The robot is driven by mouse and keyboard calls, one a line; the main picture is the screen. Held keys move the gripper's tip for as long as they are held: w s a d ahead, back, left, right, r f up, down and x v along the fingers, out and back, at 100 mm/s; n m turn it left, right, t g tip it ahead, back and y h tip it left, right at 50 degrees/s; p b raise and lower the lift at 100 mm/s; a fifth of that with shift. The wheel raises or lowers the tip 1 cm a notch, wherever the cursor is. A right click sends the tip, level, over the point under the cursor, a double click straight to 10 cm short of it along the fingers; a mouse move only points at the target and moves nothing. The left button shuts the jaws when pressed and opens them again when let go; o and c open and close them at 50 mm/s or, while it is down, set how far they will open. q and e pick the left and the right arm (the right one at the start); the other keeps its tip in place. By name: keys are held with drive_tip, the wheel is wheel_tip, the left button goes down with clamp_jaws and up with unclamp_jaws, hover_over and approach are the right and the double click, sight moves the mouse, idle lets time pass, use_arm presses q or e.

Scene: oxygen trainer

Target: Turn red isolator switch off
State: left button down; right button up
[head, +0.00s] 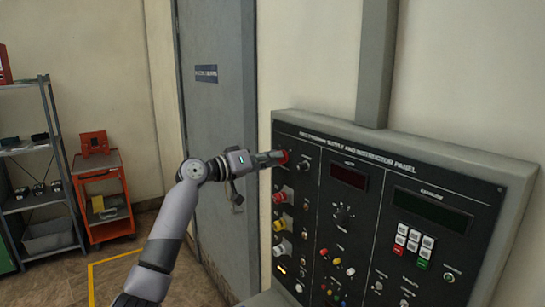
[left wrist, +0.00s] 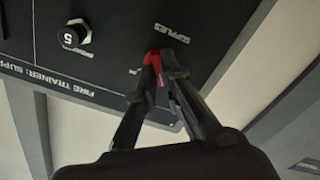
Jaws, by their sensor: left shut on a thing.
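The red isolator switch (head: 284,157) is at the upper left of the black instructor panel (head: 383,225). My left gripper (head: 276,158) reaches it from the left and is shut on it. In the left wrist view the red switch handle (left wrist: 154,62) sits between the two dark fingers of my left gripper (left wrist: 160,68), close against the panel face. The fingers hide part of the switch, so its exact angle is hard to read. My right gripper is not in view.
A black knob (head: 306,166) sits just right of the switch. Red and yellow connectors (head: 281,225) project from the panel below it. A grey door (head: 215,130) stands behind my arm. An orange cart (head: 101,190) and grey shelving (head: 40,190) are far left.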

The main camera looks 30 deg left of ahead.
use_arm(q)
drive_tip(key=shift+n, duration=1)
drive_tip(key=c, duration=1.7)
unclamp_jaws()
drive_tip(key=shift+s, duration=0.1)
drive_tip(key=v, duration=1.1)
drive_tip(key=shift+s+a+f, duration=0.1)
drive_tip(key=shift+s+a, duration=0.1)
drive_tip(key=shift+s, duration=0.15)
